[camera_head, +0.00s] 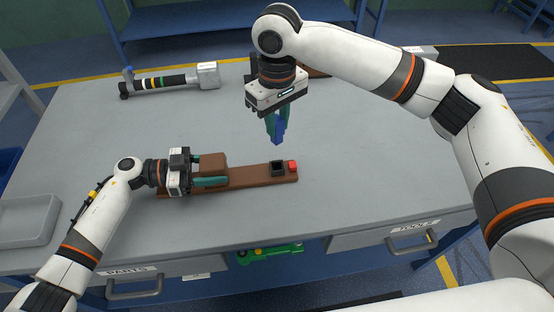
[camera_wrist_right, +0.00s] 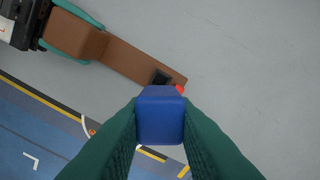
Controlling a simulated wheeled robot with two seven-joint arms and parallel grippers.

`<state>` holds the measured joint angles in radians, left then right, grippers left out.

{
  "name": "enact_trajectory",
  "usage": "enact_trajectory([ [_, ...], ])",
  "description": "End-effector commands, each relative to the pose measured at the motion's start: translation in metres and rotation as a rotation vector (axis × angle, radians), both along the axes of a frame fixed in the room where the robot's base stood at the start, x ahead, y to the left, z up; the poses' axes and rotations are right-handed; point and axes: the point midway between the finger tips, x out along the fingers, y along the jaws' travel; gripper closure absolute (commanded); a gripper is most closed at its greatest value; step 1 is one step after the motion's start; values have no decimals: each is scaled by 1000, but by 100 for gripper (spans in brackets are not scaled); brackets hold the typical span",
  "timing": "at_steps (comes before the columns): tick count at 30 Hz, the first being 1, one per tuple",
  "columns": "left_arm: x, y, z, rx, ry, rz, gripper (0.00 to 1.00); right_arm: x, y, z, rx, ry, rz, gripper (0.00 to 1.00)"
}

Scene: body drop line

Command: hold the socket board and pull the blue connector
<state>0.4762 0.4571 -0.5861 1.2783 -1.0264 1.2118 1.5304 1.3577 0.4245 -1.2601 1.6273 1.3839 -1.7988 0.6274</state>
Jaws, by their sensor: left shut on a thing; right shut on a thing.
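The brown socket board (camera_head: 240,178) lies on the grey table, with a raised block at its left part. A black socket (camera_head: 278,168) and a red block (camera_head: 292,167) are at its right end. My left gripper (camera_head: 212,182) is shut on the raised block of the board. My right gripper (camera_head: 278,128) is shut on the blue connector (camera_head: 277,138) and holds it in the air above and behind the socket. In the right wrist view the blue connector (camera_wrist_right: 160,115) sits between the green fingers, apart from the black socket (camera_wrist_right: 160,77).
A tool with coloured bands (camera_head: 160,83) lies at the table's back left. A grey tray (camera_head: 28,218) is at the left edge. A brown object (camera_head: 316,72) is partly hidden behind my right arm. The table right of the board is clear.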

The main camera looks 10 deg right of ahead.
Motion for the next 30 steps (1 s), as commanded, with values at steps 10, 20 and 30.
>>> enact_trajectory([
  [10,-3,1,-9,15,10,-1,86,0,0,-1,0,0,0,100],
  [20,-2,1,-5,9,5,0,26,0,0,-1,0,0,0,100],
  [30,0,13,-2,8,3,2,26,0,0,0,0,0,0,100],
])
